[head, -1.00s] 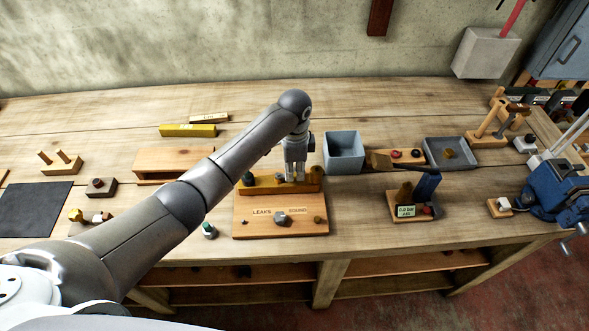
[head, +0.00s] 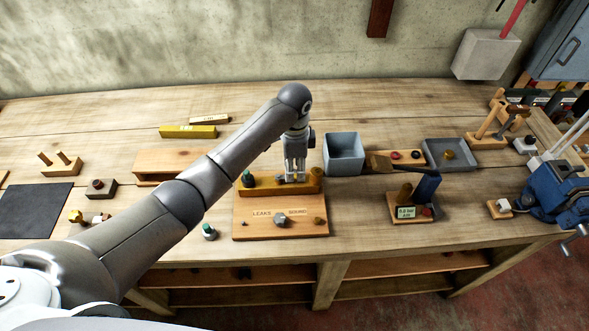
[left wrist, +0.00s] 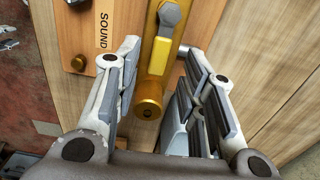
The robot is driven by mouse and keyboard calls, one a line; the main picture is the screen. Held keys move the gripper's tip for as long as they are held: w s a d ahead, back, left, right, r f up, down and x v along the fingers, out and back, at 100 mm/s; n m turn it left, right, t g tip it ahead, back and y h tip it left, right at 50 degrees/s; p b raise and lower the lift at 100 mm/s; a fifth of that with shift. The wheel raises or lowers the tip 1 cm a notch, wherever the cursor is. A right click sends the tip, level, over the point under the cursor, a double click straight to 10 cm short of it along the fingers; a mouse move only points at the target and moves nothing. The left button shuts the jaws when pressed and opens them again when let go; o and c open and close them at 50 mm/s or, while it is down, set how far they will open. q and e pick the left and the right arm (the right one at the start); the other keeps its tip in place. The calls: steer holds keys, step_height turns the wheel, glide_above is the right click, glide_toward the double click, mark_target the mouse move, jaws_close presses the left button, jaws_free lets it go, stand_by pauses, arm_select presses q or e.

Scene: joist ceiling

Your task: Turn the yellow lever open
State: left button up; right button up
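A brass-yellow bar (head: 262,187) lies along the back of a wooden board (head: 250,229) marked LEAKS and SOUND, with a green knob at its left end. My left gripper (head: 293,180) is over the bar's right half. In the left wrist view my left gripper (left wrist: 160,52) is open, its fingers apart on either side of the bar; contact is unclear. My right gripper is not in view.
A grey-blue bin (head: 343,170) stands just right of the board. A stand with a small display (head: 406,211) and a blue vise (head: 560,190) are to the right. Bench in front of the board is narrow.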

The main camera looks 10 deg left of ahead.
mark_target(295, 175)
arm_select(q)
step_height(295, 175, up, 10)
stand_by(0.3)
steer(key=shift+r, duration=0.1)
